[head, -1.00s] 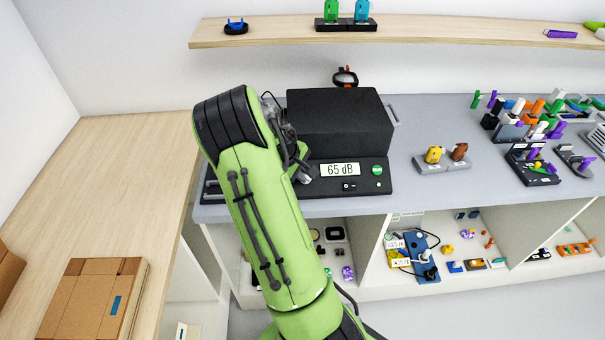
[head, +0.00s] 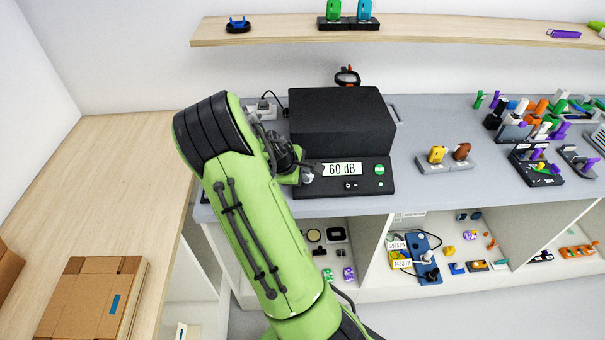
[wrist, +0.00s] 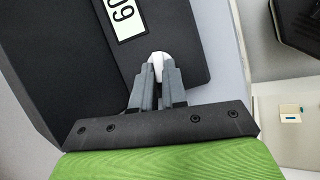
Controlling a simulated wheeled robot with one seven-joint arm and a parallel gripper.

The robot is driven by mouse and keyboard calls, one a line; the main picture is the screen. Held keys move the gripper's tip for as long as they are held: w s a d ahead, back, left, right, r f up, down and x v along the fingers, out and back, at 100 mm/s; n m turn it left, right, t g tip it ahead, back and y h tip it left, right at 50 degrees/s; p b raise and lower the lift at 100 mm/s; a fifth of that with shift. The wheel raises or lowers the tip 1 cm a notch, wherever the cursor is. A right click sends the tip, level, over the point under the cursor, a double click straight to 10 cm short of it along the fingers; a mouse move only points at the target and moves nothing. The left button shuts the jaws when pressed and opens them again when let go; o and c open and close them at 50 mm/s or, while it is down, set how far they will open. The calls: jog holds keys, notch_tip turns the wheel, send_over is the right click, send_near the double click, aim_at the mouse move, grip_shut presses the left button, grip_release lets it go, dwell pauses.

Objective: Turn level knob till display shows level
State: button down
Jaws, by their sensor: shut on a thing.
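The black device (head: 340,125) stands on the grey bench, and its display (head: 342,169) reads 60 dB. The display also shows in part in the wrist view (wrist: 127,18), turned on its side. The level knob (wrist: 157,62) is a pale, rounded piece on the device's front panel, left of the display in the head view. My gripper (wrist: 158,72) is shut on the knob, with a fingertip on either side of it. In the head view my green arm reaches in from below and hides most of the gripper and the panel's left part.
A switch (head: 351,185) and a round green button (head: 380,170) sit on the panel's right side. A stand with yellow and brown earpieces (head: 447,162) is to the right. A wooden shelf (head: 290,32) runs above. Boxes (head: 88,300) lie on the wooden table at left.

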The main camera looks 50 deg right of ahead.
jog(key=shift+s+a+f, duration=0.15)
jog(key=shift+s+f, duration=0.05)
jog(key=shift+f, duration=0.1)
jog(key=c, duration=1.2)
grip_release()
jog(key=shift+o, duration=0.2)
jog(key=shift+r, duration=0.15)
jog(key=shift+w+d, duration=0.2)
jog(key=shift+d, duration=0.15)
jog(key=p+v, duration=0.2)
jog(key=v, duration=1.3)
jog(key=shift+a+r+p, duration=0.25)
jog(key=shift+r+p, duration=0.05)
jog(key=shift+p, duration=0.05)
